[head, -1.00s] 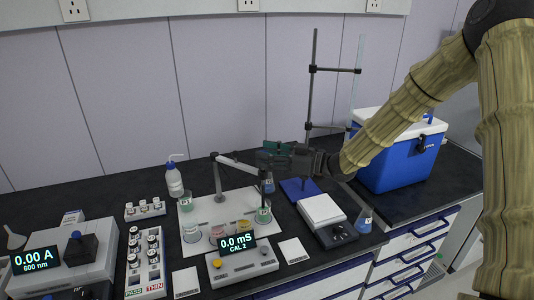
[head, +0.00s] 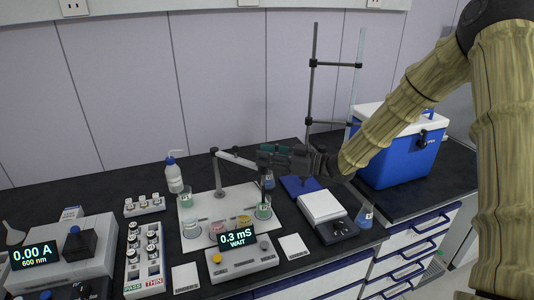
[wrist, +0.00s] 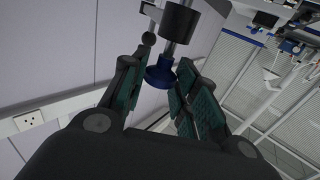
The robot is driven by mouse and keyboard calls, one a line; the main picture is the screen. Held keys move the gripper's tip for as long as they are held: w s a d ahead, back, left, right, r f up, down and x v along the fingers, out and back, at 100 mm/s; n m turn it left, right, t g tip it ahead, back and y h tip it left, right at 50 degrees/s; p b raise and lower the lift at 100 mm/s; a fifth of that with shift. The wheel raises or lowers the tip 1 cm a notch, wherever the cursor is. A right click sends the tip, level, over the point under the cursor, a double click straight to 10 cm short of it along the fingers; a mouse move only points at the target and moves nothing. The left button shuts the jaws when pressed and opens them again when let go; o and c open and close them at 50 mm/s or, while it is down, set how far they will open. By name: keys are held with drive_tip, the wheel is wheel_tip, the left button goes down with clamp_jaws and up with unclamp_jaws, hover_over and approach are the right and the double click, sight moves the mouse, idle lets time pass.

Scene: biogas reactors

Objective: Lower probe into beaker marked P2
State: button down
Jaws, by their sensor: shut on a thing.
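My gripper (head: 264,158) is at the end of the swing arm (head: 234,158) that runs from the stand post (head: 217,175). In the wrist view its teal-padded fingers (wrist: 160,88) are around a blue knob-like part (wrist: 160,73) below a black cylinder (wrist: 180,22); this seems to be the probe's top. The dark, thin probe (head: 265,190) hangs down at a beaker of greenish liquid (head: 263,212) at the mat's right. Its tip is too small to see clearly. Beaker markings, including P2, are not readable. The meter (head: 238,238) reads 0.3 mS, WAIT.
Other beakers, including a pink one (head: 217,230) and a yellow one (head: 243,222), share the white mat (head: 205,208). A balance (head: 321,207), a flask (head: 365,215) and a blue cooler (head: 395,155) stand right. A vial rack (head: 145,265) stands left.

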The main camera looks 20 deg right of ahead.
wheel_tip(320, 180, down, 2)
drive_tip(key=shift+s, duration=0.1)
drive_tip(key=c, duration=1.3)
unclamp_jaws()
drive_tip(key=shift+o, duration=1.1)
drive_tip(key=shift+f, duration=0.1)
drive_tip(key=v, duration=1.2)
